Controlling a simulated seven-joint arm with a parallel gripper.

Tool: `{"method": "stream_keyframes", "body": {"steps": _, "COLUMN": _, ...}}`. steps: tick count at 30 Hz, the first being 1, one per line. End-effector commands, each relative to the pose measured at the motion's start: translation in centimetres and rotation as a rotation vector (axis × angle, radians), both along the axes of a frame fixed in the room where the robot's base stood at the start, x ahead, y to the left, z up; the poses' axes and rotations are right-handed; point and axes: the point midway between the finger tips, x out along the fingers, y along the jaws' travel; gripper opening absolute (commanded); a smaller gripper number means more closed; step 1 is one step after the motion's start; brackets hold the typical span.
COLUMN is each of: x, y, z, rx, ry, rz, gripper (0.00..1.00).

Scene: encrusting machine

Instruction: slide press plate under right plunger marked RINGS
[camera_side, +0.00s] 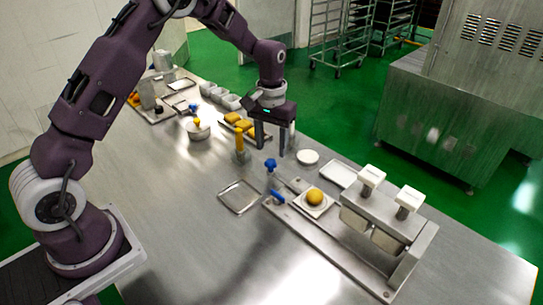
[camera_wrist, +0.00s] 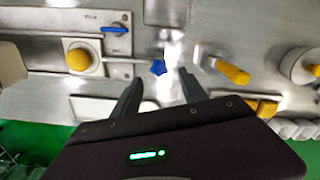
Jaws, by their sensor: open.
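My gripper (camera_side: 272,140) is open and empty, held above the table near a blue star knob (camera_side: 270,164). In the wrist view its two dark fingers (camera_wrist: 158,88) point toward the blue star knob (camera_wrist: 158,67). The pale press plate (camera_side: 314,203) carries a round yellow-orange ball and sits on the machine's flat rail, left of the plungers. It also shows in the wrist view (camera_wrist: 98,52), left of the fingers. Two white-topped plungers stand in the metal frame: a left one (camera_side: 371,176) and a right one (camera_side: 409,199). Their markings are too small to read.
A blue lever (camera_side: 278,197) sits at the rail's left end. A yellow-handled tool (camera_side: 239,143) stands left of my gripper. The front left of the table is clear.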

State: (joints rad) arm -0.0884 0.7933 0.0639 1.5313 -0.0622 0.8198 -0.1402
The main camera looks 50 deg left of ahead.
Motion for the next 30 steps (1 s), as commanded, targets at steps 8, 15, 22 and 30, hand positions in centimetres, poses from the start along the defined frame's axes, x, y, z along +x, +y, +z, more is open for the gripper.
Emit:
{"method": "stream_keyframes", "body": {"steps": 8, "x": 0.0, "y": 0.0, "z": -4.1, "rx": 0.000, "ry": 0.000, "rz": -0.001, "gripper": 0.50}}
{"method": "stream_keyframes", "body": {"steps": 15, "x": 0.0, "y": 0.0, "z": -4.3, "rx": 0.000, "ry": -0.001, "rz": -0.001, "gripper": 0.50}}
{"method": "stream_keyframes", "body": {"steps": 22, "x": 0.0, "y": 0.0, "z": -4.2, "rx": 0.000, "ry": -0.001, "rz": -0.001, "gripper": 0.09}}
{"method": "stream_keyframes", "body": {"steps": 30, "x": 0.0, "y": 0.0, "z": -4.2, "rx": 0.000, "ry": -0.001, "rz": -0.001, "gripper": 0.00}}
